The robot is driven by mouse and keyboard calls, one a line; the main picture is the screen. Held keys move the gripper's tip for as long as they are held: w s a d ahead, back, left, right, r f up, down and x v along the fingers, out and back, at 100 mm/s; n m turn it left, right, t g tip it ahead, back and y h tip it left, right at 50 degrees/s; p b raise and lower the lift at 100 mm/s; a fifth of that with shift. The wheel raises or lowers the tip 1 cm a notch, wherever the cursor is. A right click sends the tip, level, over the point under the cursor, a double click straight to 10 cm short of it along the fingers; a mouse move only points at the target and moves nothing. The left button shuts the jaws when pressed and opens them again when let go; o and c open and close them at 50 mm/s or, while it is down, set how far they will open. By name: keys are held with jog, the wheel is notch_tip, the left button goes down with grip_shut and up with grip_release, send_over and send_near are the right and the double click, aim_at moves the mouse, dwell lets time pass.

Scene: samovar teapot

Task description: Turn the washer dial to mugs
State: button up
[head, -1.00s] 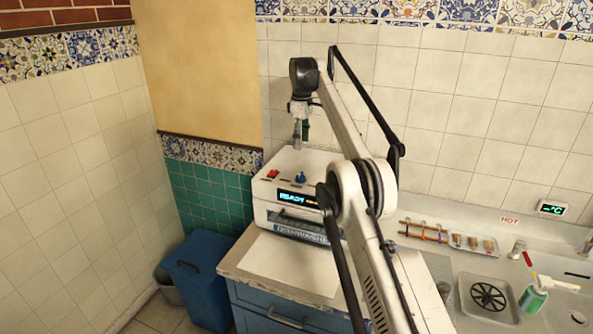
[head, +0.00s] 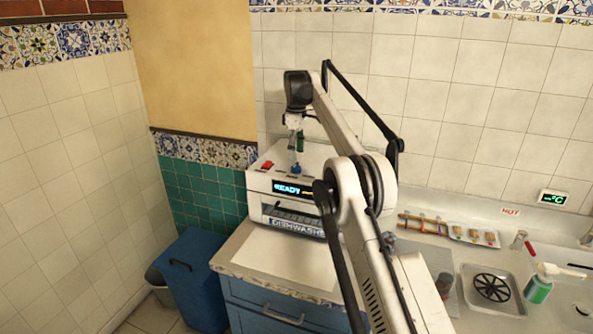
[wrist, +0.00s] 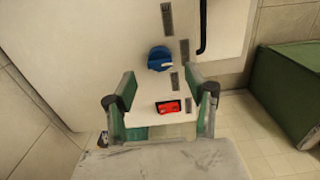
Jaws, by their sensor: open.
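The white dishwasher (head: 256,183) stands on the counter with a lit "READY" display on its front. Its blue dial (head: 296,169) is on the top; in the wrist view the dial (wrist: 159,58) shows a pale pointer mark towards its lower right. Several small grey label plates surround the dial, with text too small to read, so I cannot tell which is mugs. My gripper (head: 297,149) is above the dial, pointing down. In the wrist view my gripper (wrist: 160,78) is open and empty, its green-grey fingers spread to either side just below the dial, apart from it.
A red switch (wrist: 168,107) sits on the washer top close to the dial; it also shows in the head view (head: 267,165). A dark handle bar (wrist: 203,25) runs near the dial's other side. The tiled wall is close behind the washer.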

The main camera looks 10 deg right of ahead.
aim_at(296, 164)
jog(key=shift+f, duration=2.8)
jog(key=c, duration=1.2)
jog(key=shift+o, duration=0.2)
jog(key=m, duration=0.5)
jog(key=shift+m, duration=0.4)
jog(key=m, duration=0.6)
jog(key=shift+a, duration=0.1)
